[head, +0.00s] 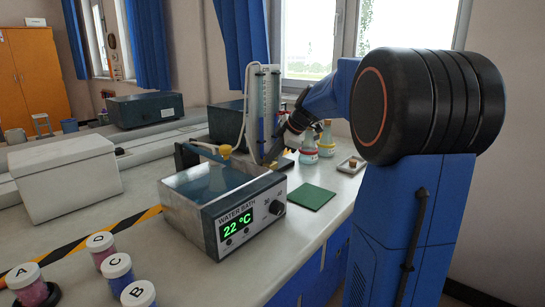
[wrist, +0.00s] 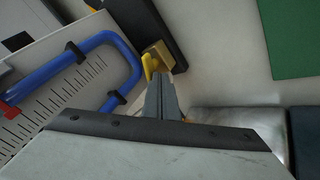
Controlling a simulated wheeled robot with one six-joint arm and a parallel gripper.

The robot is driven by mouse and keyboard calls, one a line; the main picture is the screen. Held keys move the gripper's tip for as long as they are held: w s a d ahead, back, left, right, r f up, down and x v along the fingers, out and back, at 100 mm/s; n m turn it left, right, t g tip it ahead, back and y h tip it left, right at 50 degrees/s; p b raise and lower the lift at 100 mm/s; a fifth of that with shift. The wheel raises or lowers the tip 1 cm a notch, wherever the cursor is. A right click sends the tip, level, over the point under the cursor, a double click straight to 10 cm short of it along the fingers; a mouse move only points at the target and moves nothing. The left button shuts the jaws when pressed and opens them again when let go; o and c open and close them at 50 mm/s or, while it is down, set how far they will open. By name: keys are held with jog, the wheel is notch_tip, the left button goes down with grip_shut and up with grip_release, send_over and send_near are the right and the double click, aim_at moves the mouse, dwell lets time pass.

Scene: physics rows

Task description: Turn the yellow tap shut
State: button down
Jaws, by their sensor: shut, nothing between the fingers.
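The yellow tap (wrist: 148,64) shows in the wrist view as a small yellow lever on a brass-coloured body (wrist: 158,52), at the edge of a dark base. My gripper (wrist: 161,78) is shut and empty, with its fingertips right beside the lever. I cannot tell whether they touch it. In the head view my gripper reaches down at the foot of an upright scale board (head: 263,105). The tap cannot be made out there.
A blue U-shaped tube (wrist: 128,62) runs on the scale board close to the tap. A water bath (head: 225,205) reading 22 °C stands near my gripper. A green mat (head: 304,197), bottles (head: 308,152) and a small tray (head: 351,165) are nearby. Lettered jars (head: 101,249) stand front left.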

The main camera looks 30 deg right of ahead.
jog(key=shift+w+a+m+h, duration=0.15)
jog(key=shift+a+m+h, duration=0.25)
jog(key=shift+m+h, duration=0.5)
jog(key=shift+w, duration=0.1)
jog(key=shift+w+a, duration=0.4)
jog(key=shift+w, duration=0.05)
jog(key=shift+d, duration=0.1)
dwell(1.1)
